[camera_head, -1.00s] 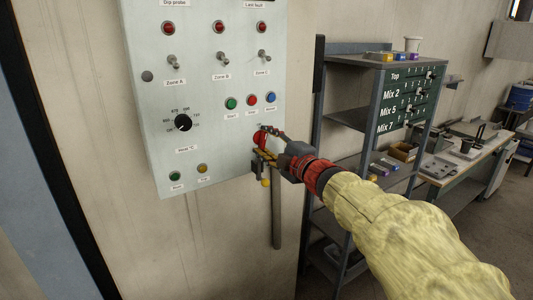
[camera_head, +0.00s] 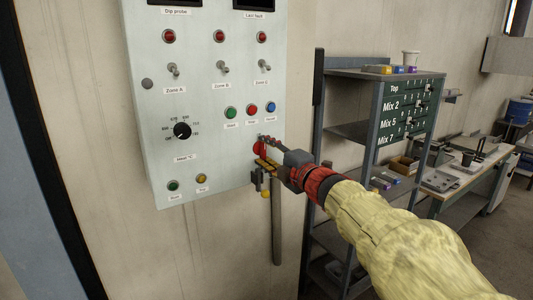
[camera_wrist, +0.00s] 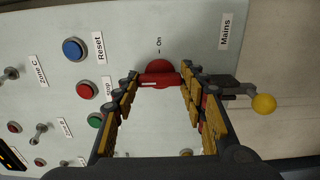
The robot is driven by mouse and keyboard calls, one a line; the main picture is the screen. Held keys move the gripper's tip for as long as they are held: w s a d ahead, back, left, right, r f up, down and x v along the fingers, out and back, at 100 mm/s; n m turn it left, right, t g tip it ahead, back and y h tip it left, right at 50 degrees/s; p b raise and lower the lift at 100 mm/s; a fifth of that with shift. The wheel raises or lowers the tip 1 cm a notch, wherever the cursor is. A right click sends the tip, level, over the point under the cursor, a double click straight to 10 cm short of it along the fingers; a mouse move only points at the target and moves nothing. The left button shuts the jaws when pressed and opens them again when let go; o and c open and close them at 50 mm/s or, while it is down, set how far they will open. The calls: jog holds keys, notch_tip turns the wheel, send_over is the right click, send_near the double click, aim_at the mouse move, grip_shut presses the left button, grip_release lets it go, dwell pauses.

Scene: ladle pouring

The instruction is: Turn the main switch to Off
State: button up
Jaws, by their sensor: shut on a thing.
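The main switch is a red rotary knob low on the right of the grey panel (camera_head: 150,60); it shows in the head view (camera_head: 258,148) and the wrist view (camera_wrist: 160,68). My gripper (camera_head: 265,157) is at the knob and shut on its raised red grip, with one finger on each side in the wrist view (camera_wrist: 162,79). There the grip lies across the picture, with a pale line near its left end. An "On" mark (camera_wrist: 158,43) is above the knob and a "Mains" label (camera_wrist: 226,32) is to its right. I cannot read an Off mark.
A yellow ball (camera_wrist: 264,103) on a dark bracket is close to my right finger. Blue Reset (camera_wrist: 75,49), red Stop and green buttons are near the left finger. A shelf rack (camera_head: 370,100) stands right of the panel.

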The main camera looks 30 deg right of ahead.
jog(key=o, duration=1.2)
jog(key=shift+s, duration=0.1)
jog(key=s, duration=1.1)
jog(key=shift+s+d, duration=0.15)
jog(key=shift+s, duration=0.25)
